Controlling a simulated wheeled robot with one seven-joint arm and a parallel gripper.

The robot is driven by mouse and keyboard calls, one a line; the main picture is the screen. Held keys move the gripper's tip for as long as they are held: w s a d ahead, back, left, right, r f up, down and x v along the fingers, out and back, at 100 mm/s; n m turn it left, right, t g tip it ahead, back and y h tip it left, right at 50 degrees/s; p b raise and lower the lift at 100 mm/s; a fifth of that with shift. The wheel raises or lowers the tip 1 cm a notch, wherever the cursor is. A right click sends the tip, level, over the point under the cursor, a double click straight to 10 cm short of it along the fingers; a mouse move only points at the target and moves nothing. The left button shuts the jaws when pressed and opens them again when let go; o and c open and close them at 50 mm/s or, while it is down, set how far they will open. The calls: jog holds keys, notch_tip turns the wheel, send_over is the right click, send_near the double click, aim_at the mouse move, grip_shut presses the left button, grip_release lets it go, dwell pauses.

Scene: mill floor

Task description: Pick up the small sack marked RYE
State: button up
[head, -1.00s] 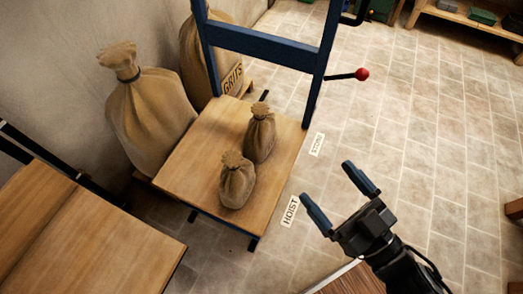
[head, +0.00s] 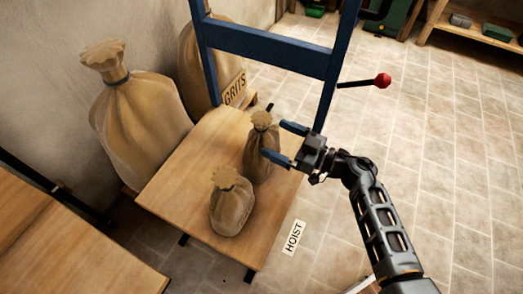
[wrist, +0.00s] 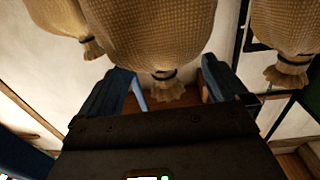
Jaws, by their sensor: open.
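Two small tied burlap sacks stand upright on the wooden hoist platform (head: 205,150) in the head view. The rear small sack (head: 257,165) is beside my gripper (head: 275,140); the front small sack (head: 231,208) stands nearer the camera. I can read no RYE mark on either. My gripper is open, its blue fingers pointing left at the rear sack's upper part. In the wrist view, which looks upside down, a sack (wrist: 150,35) fills the middle, with its tied neck between the fingers (wrist: 170,90). I cannot tell whether the fingers touch it.
A large sack (head: 140,125) stands behind the platform at left, and one marked GRITS (head: 190,70) behind the blue frame (head: 265,45). A red-knobbed lever (head: 382,80) sticks out right. A HOIST label (head: 293,237) lies on the floor. The tiled floor at right is clear.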

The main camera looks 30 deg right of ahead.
aim_at(271, 135)
jog(key=b+x, duration=0.2)
jog(key=x, duration=0.3)
jog(key=shift+w+a, duration=0.2)
jog(key=shift+a, duration=0.1)
jog(key=shift+c, duration=0.3)
jog(key=c, duration=1.5)
jog(key=shift+r, duration=0.15)
jog(key=shift+c, duration=0.5)
